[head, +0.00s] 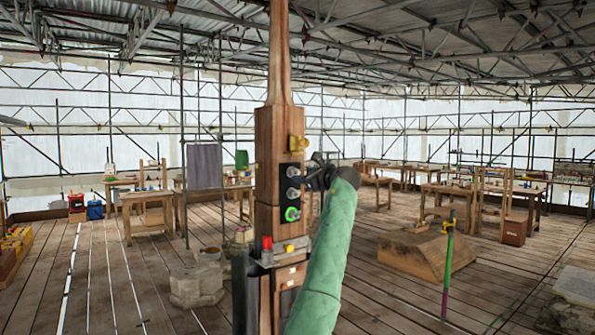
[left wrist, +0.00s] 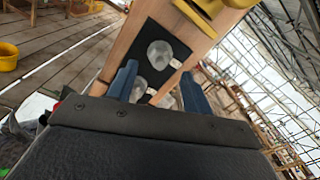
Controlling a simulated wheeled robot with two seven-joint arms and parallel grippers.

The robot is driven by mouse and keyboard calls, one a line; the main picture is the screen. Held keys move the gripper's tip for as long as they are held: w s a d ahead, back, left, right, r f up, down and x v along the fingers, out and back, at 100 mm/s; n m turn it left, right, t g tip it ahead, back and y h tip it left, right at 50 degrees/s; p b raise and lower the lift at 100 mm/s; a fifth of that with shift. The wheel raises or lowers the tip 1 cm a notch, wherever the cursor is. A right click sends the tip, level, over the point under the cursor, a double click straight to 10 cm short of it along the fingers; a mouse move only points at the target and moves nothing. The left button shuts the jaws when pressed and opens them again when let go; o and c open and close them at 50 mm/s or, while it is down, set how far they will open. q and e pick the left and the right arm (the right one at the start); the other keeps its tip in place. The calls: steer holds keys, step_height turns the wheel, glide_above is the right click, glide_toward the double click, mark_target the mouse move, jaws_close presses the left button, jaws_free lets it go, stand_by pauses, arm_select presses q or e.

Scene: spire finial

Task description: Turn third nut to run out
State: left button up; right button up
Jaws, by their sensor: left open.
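A wooden spire post (head: 267,135) stands upright in the middle of the head view, with a black plate (head: 285,183) on its right face. The plate carries an upper nut (head: 292,172), a middle nut (head: 292,194) and a lowest nut with a green ring (head: 292,214). My left gripper (head: 318,174) is beside the plate at the upper nuts. In the left wrist view its blue fingers (left wrist: 158,76) are open and apart, with nothing gripped. A grey round nut (left wrist: 159,54) shows just beyond the fingertips, and another (left wrist: 145,92) lies between the fingers, partly hidden. The green ring is hidden there.
A yellow fitting (head: 299,143) juts from the post above the plate, close to my gripper. A red cap (head: 267,243) sits on the post lower down. A wooden block (head: 425,255) lies on the floor at right.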

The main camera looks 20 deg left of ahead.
mark_target(296, 173)
arm_select(q)
steer(key=shift+p+x, duration=1.1)
steer(key=shift+x, duration=1.2)
steer(key=shift+c, duration=0.2)
steer(key=c, duration=0.9)
